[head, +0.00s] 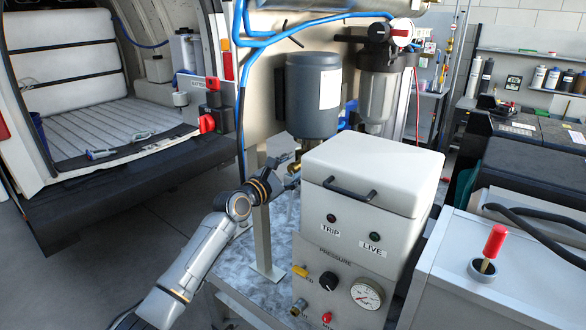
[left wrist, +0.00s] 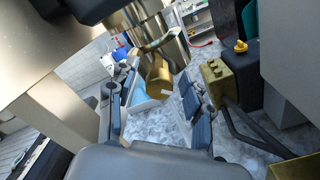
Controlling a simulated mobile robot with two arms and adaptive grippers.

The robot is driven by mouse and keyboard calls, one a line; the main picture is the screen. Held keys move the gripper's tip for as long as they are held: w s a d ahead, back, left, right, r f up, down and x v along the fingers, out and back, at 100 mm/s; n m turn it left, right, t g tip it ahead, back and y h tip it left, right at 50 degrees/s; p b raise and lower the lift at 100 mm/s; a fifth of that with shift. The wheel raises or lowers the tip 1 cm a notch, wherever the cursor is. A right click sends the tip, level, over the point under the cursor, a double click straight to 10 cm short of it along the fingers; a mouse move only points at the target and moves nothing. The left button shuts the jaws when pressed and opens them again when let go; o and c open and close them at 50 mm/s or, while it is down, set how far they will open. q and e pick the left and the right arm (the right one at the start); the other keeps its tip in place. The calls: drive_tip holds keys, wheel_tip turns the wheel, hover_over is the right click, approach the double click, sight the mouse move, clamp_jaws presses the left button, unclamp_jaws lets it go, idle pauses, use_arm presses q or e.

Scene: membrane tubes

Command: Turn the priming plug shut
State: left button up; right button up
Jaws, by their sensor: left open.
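A brass cylindrical fitting, which looks like the priming plug (left wrist: 158,76), hangs under the dark grey pump body (head: 313,95). In the head view only a little brass (head: 295,168) shows there, partly hidden by my gripper. My left gripper (head: 288,181) reaches in from the left, just under the pump body. In the left wrist view my left gripper (left wrist: 157,103) is open, its padded fingers apart on either side of the line to the brass fitting. I cannot tell whether they touch it. How far the plug is turned cannot be seen. My right gripper is not in view.
A white control box (head: 366,170) with a gauge stands close right of the gripper. A grey post (head: 264,235) stands beside my forearm. A clear filter housing (head: 380,90) hangs right of the pump.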

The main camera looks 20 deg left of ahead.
use_arm(q)
clamp_jaws()
drive_tip(key=shift+m, duration=0.3)
